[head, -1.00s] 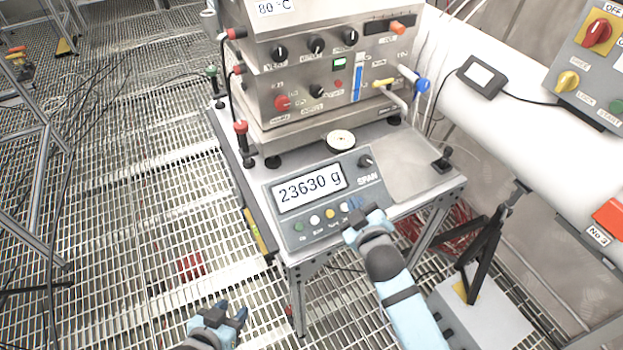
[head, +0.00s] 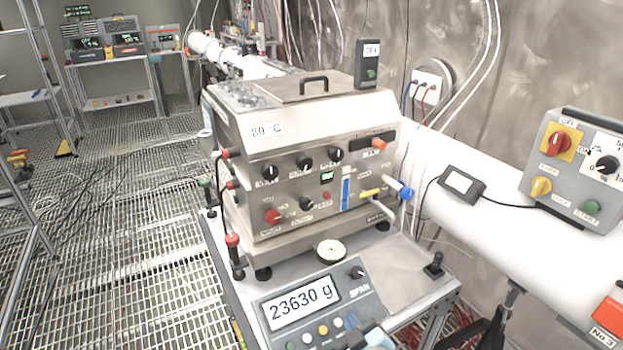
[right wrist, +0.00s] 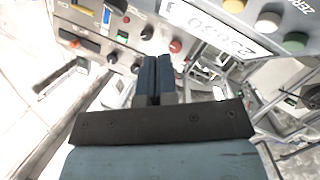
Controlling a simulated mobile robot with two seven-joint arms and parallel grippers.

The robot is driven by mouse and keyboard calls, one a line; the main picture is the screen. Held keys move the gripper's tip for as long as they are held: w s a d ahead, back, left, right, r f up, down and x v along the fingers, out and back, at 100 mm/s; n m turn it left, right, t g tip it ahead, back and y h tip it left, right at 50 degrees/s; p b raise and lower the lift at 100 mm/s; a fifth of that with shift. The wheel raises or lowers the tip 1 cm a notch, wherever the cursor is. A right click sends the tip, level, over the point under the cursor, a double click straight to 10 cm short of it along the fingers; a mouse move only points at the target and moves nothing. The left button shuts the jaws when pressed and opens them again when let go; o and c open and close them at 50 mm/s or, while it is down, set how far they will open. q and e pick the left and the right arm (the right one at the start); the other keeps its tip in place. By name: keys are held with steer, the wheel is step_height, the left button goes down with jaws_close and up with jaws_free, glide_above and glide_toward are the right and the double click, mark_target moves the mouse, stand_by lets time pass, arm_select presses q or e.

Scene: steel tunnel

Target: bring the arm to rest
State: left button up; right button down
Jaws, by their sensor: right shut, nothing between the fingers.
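My right gripper (head: 372,336) shows only in part at the bottom edge of the head view, in front of the scale's panel. In the right wrist view its two dark fingers (right wrist: 154,78) lie together, shut with nothing between them. The rest of the right arm is below the head view. My left gripper is not in view.
The scale panel (head: 312,305) reads 23630 g and stands close to the right gripper, on the steel bench (head: 400,272). A steel control box (head: 310,185) with knobs stands behind it. A white pipe (head: 500,225) runs along the right. Open grating floor (head: 130,240) lies left.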

arm_select(q)
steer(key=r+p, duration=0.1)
steer(key=p, duration=0.1)
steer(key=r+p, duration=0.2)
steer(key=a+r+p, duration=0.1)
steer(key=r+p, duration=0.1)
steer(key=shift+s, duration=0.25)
arm_select(e)
steer(key=s+d+f+m+g, duration=0.1)
steer(key=s+d+f+m, duration=0.1)
steer(key=s+d, duration=0.2)
steer(key=s+d+f+m+g+h, duration=0.1)
steer(key=s+d, duration=0.3)
steer(key=s, duration=0.6)
steer(key=s+d+f+m+g, duration=0.2)
steer(key=s+d+f+m, duration=0.1)
steer(key=s, duration=0.4)
steer(key=shift+d+f+m, duration=0.2)
steer(key=shift+d+m, duration=0.25)
steer(key=shift+m, duration=0.15)
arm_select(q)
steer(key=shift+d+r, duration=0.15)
